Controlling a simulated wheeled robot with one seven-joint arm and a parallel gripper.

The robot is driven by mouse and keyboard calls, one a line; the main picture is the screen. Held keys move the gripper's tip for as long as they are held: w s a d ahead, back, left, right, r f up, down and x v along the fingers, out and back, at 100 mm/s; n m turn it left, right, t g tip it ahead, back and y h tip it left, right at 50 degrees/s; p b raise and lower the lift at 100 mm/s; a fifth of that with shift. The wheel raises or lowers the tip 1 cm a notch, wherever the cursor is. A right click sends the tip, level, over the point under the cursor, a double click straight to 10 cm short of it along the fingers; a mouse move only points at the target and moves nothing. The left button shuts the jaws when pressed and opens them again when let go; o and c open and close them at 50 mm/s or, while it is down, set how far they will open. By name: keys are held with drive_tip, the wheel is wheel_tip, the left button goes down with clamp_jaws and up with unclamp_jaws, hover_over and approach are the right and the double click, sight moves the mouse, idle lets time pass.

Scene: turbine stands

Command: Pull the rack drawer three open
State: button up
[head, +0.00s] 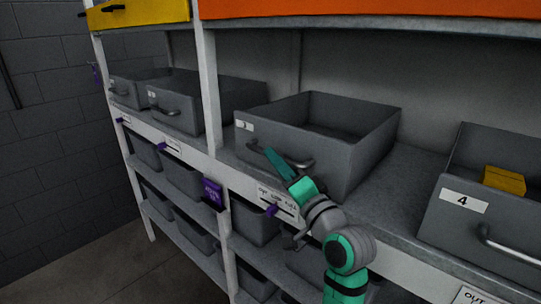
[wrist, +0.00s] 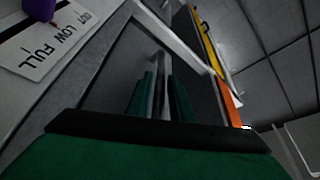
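Drawer three (head: 330,155) is a grey open-topped bin with a white label "3" at its front left. It sits on the middle shelf and looks empty inside as far as I can see. Its grey bar handle (head: 304,164) is on the front face and also shows in the wrist view (wrist: 160,65). My gripper (head: 280,165) is at the handle, in front of the drawer. In the wrist view its two green fingers (wrist: 161,98) lie one on each side of the bar, close to it. Whether they press on it is unclear.
Drawer four (head: 462,202), holding a yellow block (head: 504,180), stands to the right. Two more grey drawers (head: 178,108) stand left beyond a white post (head: 208,85). A labelled shelf edge (head: 277,200) with purple tags runs below. Smaller bins fill the lower shelves.

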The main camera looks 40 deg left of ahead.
drive_tip(key=shift+x, duration=1.5)
clamp_jaws()
drive_tip(key=shift+s, duration=0.15)
